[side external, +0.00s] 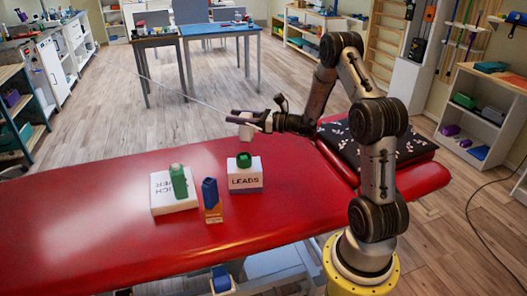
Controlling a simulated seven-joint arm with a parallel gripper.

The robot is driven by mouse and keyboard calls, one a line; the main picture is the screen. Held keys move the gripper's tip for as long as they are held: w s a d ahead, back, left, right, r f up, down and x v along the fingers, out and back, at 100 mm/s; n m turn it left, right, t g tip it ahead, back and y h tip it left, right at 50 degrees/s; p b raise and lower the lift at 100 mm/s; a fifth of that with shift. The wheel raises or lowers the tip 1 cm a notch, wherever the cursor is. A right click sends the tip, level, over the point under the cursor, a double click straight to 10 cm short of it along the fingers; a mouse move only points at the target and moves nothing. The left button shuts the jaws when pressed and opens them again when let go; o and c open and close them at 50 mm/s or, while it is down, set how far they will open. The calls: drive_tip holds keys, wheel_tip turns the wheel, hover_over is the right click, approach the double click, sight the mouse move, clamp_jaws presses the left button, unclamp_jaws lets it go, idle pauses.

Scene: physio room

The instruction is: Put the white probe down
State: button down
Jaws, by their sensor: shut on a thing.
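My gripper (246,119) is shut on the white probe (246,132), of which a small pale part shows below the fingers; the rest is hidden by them. Gripper and probe are in the air above the far side of the red treatment table (110,225), beyond the box marked LEADS. A thin pale rod or line runs from the gripper up to the left; I cannot tell whether it belongs to the probe.
The white LEADS box (245,184) bears a green object (243,160). Left of it stand a blue and orange carton (212,202) and a white box (160,203) with a green bottle (178,182) on it. A dark patterned cushion (400,150) lies right. The table's left part is clear.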

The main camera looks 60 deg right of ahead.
drive_tip(key=s+d+r+m+g+h, duration=0.1)
drive_tip(key=s+d+r+m+h, duration=0.15)
drive_tip(key=d+h, duration=0.4)
drive_tip(key=s+d+r+m+h, duration=0.15)
drive_tip(key=d+m+h, duration=0.25)
drive_tip(key=d, duration=0.6)
wheel_tip(320, 180, down, 11)
drive_tip(key=shift+w+d+f, duration=1.6)
drive_tip(key=shift+w+f, duration=0.05)
drive_tip(key=shift+f, duration=0.65)
drive_tip(key=shift+w+d+f, duration=1.55)
drive_tip(key=shift+w+f, duration=0.1)
drive_tip(key=shift+f, duration=0.6)
drive_tip(key=shift+w+d+f, duration=1.6)
drive_tip(key=shift+w+f, duration=0.05)
drive_tip(key=shift+f, duration=0.65)
drive_tip(key=shift+f, duration=0.1)
drive_tip(key=shift+c, duration=1.8)
unclamp_jaws()
drive_tip(key=shift+f, duration=0.1)
